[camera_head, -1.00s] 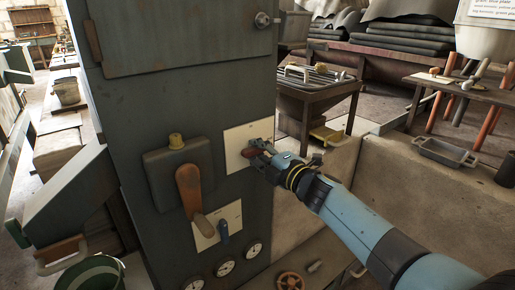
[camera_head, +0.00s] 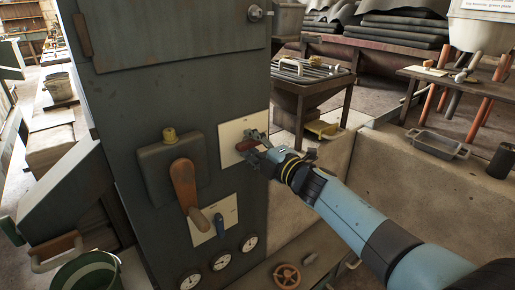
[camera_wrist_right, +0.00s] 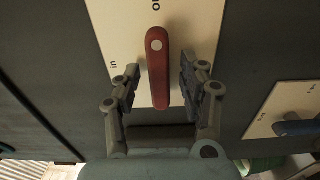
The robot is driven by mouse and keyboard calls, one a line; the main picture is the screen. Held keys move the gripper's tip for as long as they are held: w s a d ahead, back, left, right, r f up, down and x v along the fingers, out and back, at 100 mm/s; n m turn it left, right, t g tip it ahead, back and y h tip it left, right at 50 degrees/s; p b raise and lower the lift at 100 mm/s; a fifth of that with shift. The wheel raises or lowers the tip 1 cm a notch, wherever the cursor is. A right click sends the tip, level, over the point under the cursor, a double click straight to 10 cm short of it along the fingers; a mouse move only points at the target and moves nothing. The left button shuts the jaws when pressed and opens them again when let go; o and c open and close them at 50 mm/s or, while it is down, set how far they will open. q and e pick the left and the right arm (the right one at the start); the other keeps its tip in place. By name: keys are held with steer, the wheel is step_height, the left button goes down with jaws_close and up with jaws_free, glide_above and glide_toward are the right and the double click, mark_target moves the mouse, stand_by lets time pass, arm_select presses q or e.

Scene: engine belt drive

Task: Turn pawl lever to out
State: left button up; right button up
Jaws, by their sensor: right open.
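The red pawl lever (camera_head: 247,145) is on a cream plate (camera_head: 230,131) on the side of the dark cabinet. In the right wrist view the lever (camera_wrist_right: 158,82) stands nearly upright in the picture, with a pale pivot dot near its upper part. The plate (camera_wrist_right: 207,22) carries small labels, one beside the left finger and one at the top edge, partly cut off. My right gripper (camera_head: 256,145) is at the lever. In the wrist view its open fingers (camera_wrist_right: 158,68) stand on both sides of the lever, with a gap visible at each side. My left gripper is not in view.
A large brown lever (camera_head: 185,190) on a grey box and a small blue lever (camera_head: 219,222) on a lower plate are to the left. Gauges (camera_head: 221,260) line the cabinet below. A red handwheel (camera_head: 287,277) is at the bottom. A table with rods (camera_head: 312,75) stands behind.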

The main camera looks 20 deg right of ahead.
steer(key=v, duration=1.2)
steer(key=s+d+f+m+g+h, duration=0.2)
steer(key=s+f+m, duration=0.1)
steer(key=s+f, duration=0.55)
steer(key=s+d+f+m+g+h, duration=0.2)
steer(key=s+f+m, duration=0.25)
steer(key=f, duration=0.65)
steer(key=s+d+f+m+g+h, duration=0.1)
steer(key=s+d+f+m+g, duration=0.15)
steer(key=s+f, duration=0.6)
steer(key=s+f+m+g, duration=0.3)
steer(key=s+f+m, duration=0.1)
steer(key=s, duration=0.6)
steer(key=s+d+f+m+g+h, duration=0.1)
steer(key=s+f+m+g, duration=0.2)
steer(key=s+f, duration=0.4)
steer(key=s+f+m+g+h, duration=0.1)
steer(key=s+f+m+g, duration=0.2)
steer(key=s, duration=1.1)
step_height(320, 180, down, 2)
steer(key=shift+d+f+m+g, duration=0.15)
steer(key=shift+d+m+g, duration=0.2)
steer(key=shift+m, duration=0.45)
steer(key=shift+o, duration=0.3)
